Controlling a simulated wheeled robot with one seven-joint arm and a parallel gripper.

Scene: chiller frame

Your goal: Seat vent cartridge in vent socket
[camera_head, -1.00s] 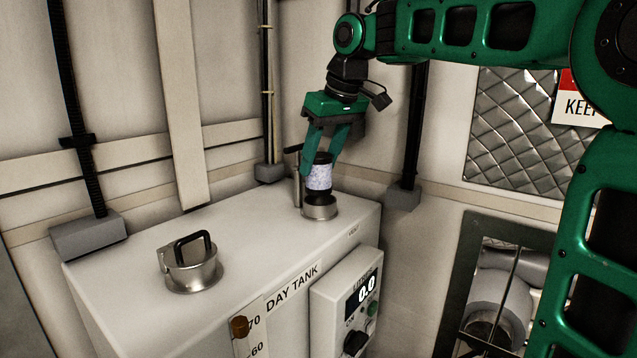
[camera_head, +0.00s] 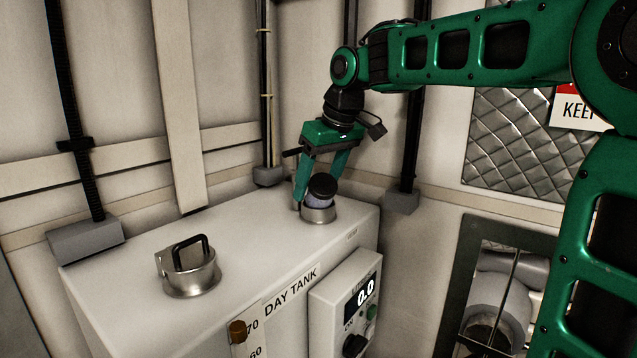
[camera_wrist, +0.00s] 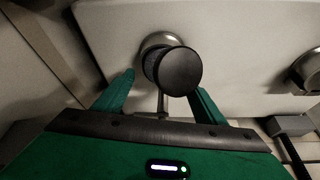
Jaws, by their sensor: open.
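The vent cartridge (camera_head: 318,202) has a black round cap and a pale speckled body. Its lower part is inside the metal ring of the vent socket (camera_head: 319,216), at the far right of the tank top. It appears tilted, its cap leaning slightly right in the head view. In the wrist view, the cap of the cartridge (camera_wrist: 181,71) hides part of the socket ring (camera_wrist: 153,41). My gripper (camera_head: 321,178) is open above the socket, its fingers on either side of the cartridge. In the wrist view the fingers of my gripper (camera_wrist: 163,92) stand apart from the cap.
A metal filler neck (camera_head: 190,274) with a black handle stands at the left of the tank top (camera_head: 250,235). A thin metal post with a dark handle stands beside the socket, partly behind my finger. A display box (camera_head: 345,300) is on the tank's front. Walls stand close behind.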

